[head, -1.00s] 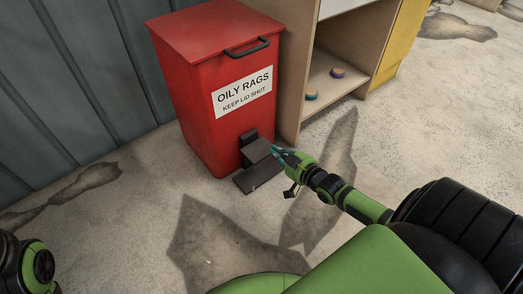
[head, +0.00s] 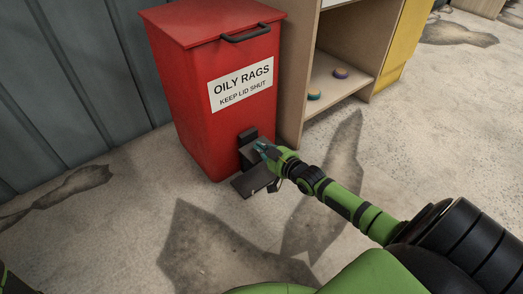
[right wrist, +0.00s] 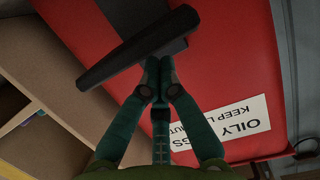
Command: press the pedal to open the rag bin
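The red rag bin (head: 205,115) stands against the grey wall, labelled OILY RAGS, KEEP LID SHUT. Its lid (head: 200,22) is down, with a dark handle (head: 246,33) at the front edge.
A wooden shelf unit (head: 298,90) stands close to the right of the bin, with small coloured round things (head: 340,73) on its lower shelf. A yellow panel (head: 402,45) is beyond it. The stained concrete floor in front is clear.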

